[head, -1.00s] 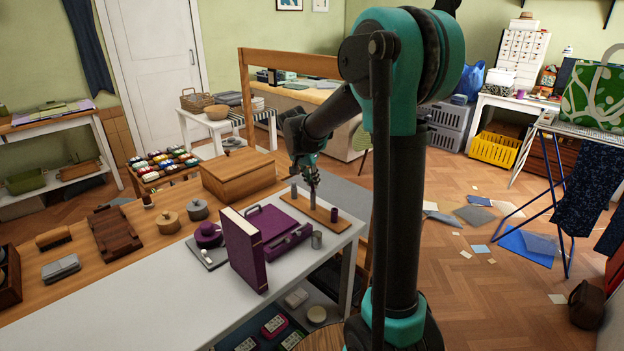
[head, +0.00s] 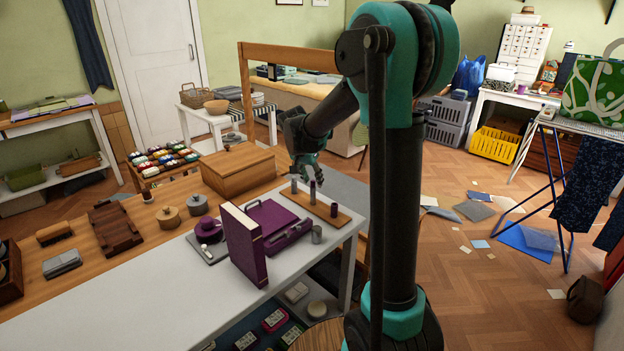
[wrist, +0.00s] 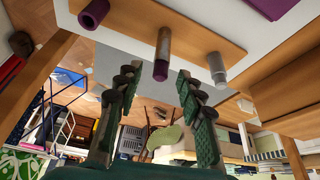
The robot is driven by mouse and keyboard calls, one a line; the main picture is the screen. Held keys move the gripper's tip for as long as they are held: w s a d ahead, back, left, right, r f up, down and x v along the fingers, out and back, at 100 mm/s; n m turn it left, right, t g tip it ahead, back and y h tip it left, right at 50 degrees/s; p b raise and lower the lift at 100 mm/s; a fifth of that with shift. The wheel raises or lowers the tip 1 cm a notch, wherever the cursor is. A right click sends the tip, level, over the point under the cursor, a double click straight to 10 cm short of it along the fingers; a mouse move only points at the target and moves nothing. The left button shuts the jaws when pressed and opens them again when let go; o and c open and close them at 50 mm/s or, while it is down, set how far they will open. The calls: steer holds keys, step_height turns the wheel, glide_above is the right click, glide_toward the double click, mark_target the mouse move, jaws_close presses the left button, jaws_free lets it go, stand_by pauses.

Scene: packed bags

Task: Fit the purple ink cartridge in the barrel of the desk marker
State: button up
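A wooden board (head: 328,207) on the white table holds three upright pieces in a row. The middle one is the tall desk marker barrel (wrist: 163,45), brownish, with the purple ink cartridge (wrist: 161,70) at its top end; the cartridge's purple also shows in the head view (head: 312,185). How deep it sits inside is hidden. A short purple hollow piece (head: 334,210) and a grey cylinder (head: 294,187) stand on either side. My gripper (wrist: 158,82) is open and empty, just above the cartridge, with its fingers spread to either side and apart from it.
A purple case (head: 272,222), an upright purple book (head: 243,245) and a small grey cup (head: 317,235) stand close to the board. A large wooden box (head: 238,168) is behind to the left. The white table's front left is clear.

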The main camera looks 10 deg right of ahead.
steer(key=shift+r, duration=0.1)
steer(key=v, duration=1.1)
steer(key=shift+s+r, duration=0.15)
steer(key=shift+r, duration=0.2)
steer(key=shift+a, duration=0.1)
